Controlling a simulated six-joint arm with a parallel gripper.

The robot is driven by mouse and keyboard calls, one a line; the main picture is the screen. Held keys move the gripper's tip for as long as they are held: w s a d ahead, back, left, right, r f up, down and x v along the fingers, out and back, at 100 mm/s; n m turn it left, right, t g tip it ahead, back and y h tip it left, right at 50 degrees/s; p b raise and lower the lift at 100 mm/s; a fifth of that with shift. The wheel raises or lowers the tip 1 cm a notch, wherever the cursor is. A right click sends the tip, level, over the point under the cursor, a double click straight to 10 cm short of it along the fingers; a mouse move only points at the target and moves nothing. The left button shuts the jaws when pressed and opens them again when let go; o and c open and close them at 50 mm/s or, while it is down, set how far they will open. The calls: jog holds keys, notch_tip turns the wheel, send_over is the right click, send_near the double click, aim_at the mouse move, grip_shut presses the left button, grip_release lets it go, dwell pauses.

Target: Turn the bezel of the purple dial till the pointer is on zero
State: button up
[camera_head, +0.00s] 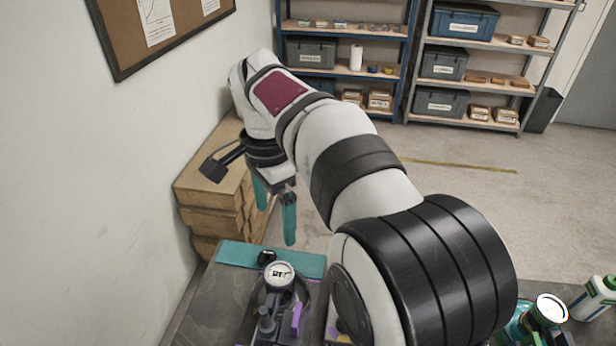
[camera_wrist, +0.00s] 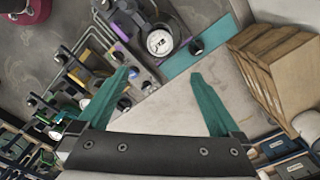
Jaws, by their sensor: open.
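The purple dial (camera_head: 280,274) has a round white face in a dark purplish rim and sits on a stand at the near end of the bench. In the wrist view the dial (camera_wrist: 159,42) shows at upper middle, beyond my fingertips. Its dark markings are too small to read, so I cannot tell where the pointer stands. My gripper (camera_head: 275,212) has two teal fingers spread apart, with nothing between them. It hangs above and beyond the dial, clear of it. In the wrist view my gripper (camera_wrist: 164,77) also shows open and empty.
A teal strip with a black knob (camera_head: 266,257) lies just behind the dial. A purple lever (camera_head: 296,318) stands beside its stand. A second, teal-bodied gauge (camera_head: 549,310) and a white bottle (camera_head: 596,297) are at right. Stacked cardboard boxes (camera_head: 213,190) stand by the wall.

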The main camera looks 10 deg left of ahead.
aim_at(281, 272)
notch_tip(281, 272, down, 15)
jog(key=shift+f, duration=0.15)
jog(key=shift+c, duration=0.3)
jog(key=c, duration=1.3)
jog(key=shift+o, duration=0.2)
